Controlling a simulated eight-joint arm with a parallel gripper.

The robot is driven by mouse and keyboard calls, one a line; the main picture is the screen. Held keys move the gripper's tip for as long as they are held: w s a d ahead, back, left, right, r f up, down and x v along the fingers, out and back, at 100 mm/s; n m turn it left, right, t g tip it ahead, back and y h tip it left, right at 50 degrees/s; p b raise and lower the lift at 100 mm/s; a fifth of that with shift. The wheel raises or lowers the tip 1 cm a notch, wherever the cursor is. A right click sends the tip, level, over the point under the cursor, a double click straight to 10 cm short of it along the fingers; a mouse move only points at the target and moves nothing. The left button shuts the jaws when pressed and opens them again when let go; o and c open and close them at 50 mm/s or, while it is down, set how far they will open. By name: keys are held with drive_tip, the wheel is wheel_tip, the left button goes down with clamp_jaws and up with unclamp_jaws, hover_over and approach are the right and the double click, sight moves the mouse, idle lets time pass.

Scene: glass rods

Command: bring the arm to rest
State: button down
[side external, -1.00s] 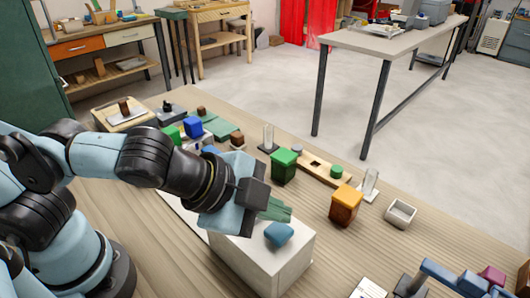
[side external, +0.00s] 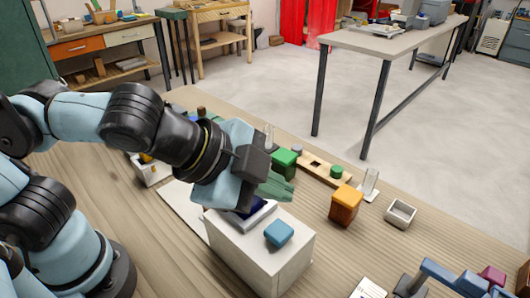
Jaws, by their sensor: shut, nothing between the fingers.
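My gripper (side external: 277,187) is shut and empty. A light blue rounded block (side external: 279,233) sits on top of the box. A dark blue piece with a pale edge (side external: 253,214) also lies there, partly hidden by my gripper. A clear glass rod (side external: 370,180) stands upright on a small base at the right. Another clear rod (side external: 268,133) stands behind my wrist, its lower part hidden.
A green block (side external: 285,161), a wooden rail (side external: 322,168) with a green knob, an orange block (side external: 345,204) and a small open grey box (side external: 400,213) stand around the box. A white bin (side external: 150,171) is at the left. Blue and purple parts (side external: 465,279) lie at the front right.

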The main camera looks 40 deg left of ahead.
drive_tip(key=w+a+n, duration=0.2)
drive_tip(key=a+n, duration=0.2)
drive_tip(key=n, duration=0.1)
drive_tip(key=w+a+f+n+g, duration=0.1)
drive_tip(key=a+n, duration=0.3)
drive_tip(key=n, duration=0.1)
drive_tip(key=w+a+f+n+g+y, duration=0.1)
drive_tip(key=w+a+n, duration=0.1)
drive_tip(key=a+n, duration=0.2)
drive_tip(key=shift+w+a+f+n, duration=0.25)
drive_tip(key=shift+w+n, duration=0.1)
drive_tip(key=shift+n, duration=0.25)
drive_tip(key=s+a+f+m+y, duration=0.1)
drive_tip(key=s+a+f+y, duration=0.1)
drive_tip(key=a, duration=0.6)
drive_tip(key=shift+s+a+f+t+y, duration=0.15)
drive_tip(key=shift+a+f+t+y, duration=0.2)
drive_tip(key=shift+f, duration=0.35)
drive_tip(key=shift+d, duration=0.1)
